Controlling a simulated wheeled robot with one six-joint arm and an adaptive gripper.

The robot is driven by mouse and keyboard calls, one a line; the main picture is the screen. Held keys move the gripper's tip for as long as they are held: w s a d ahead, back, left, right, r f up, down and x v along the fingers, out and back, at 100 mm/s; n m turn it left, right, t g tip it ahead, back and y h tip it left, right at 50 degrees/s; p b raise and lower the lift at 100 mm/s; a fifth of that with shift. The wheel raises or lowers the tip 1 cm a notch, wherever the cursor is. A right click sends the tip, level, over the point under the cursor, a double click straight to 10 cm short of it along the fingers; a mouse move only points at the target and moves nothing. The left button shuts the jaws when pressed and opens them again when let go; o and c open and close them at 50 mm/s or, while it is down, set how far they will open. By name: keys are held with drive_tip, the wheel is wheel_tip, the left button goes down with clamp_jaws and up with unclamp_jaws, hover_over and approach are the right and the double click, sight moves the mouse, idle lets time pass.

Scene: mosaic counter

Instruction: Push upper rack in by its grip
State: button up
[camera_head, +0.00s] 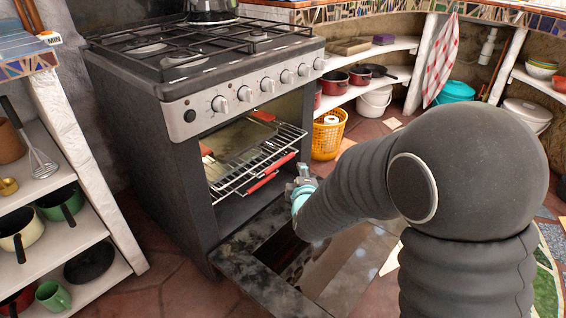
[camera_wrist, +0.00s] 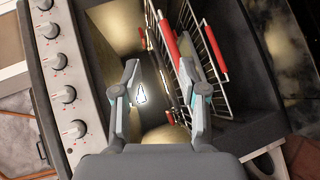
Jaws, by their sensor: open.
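The oven (camera_head: 190,110) stands open, with its door (camera_head: 330,265) folded down. A wire rack (camera_head: 235,180) sticks out of the cavity. Red grips (camera_head: 263,182) show at its front, but I cannot tell from the head view which rack each belongs to. In the wrist view one red grip (camera_wrist: 168,38) lies nearer the knobs and seems to be on the upper rack; another red grip (camera_wrist: 215,50) lies farther right. My gripper (camera_head: 303,180) is in front of the racks, to their right. In the wrist view my gripper (camera_wrist: 158,68) is open and empty, its right finger close to the nearer grip; contact is unclear.
A row of knobs (camera_wrist: 62,94) runs along the oven front, left of my fingers in the wrist view. A kettle (camera_head: 212,10) stands on the hob. Shelves with pots (camera_head: 62,203) are at the left. A yellow basket (camera_head: 327,135) stands on the floor behind.

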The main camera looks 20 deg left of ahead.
sight(280, 163)
drive_tip(key=a+f+n+t, duration=0.1)
drive_tip(key=a+f+n, duration=0.2)
drive_tip(key=a+f, duration=0.15)
drive_tip(key=shift+y, duration=0.3)
drive_tip(key=x, duration=1.3)
drive_tip(key=shift+a+r, duration=0.25)
clamp_jaws()
